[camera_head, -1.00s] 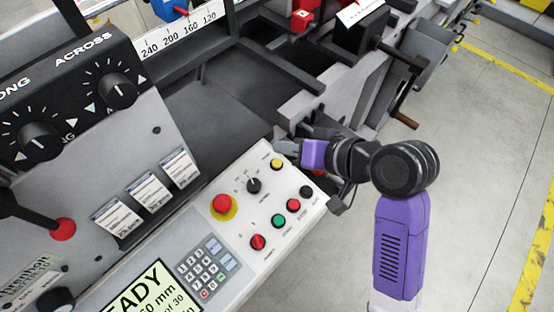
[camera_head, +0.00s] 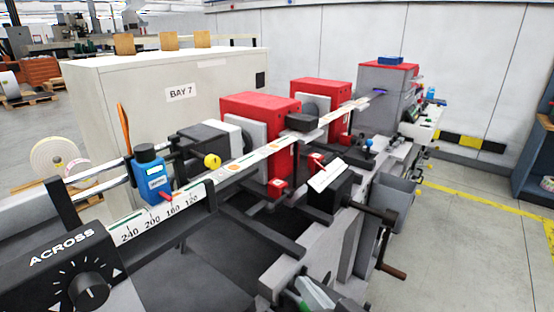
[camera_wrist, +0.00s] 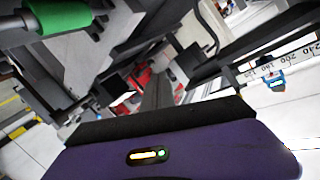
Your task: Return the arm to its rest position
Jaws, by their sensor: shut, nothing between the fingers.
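My gripper (camera_wrist: 165,122) shows in the wrist view as a purple housing with a black front edge and a small lit indicator. It is shut and holds nothing. The rest of my arm is out of that view.
The label rewinder (camera_head: 262,155) runs diagonally, with red housings, a blue sensor (camera_head: 151,176) and a black dial (camera_head: 90,291). A crank handle (camera_head: 391,268) sticks out at its right side. A green roller (camera_wrist: 58,17) is at the wrist view's upper left.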

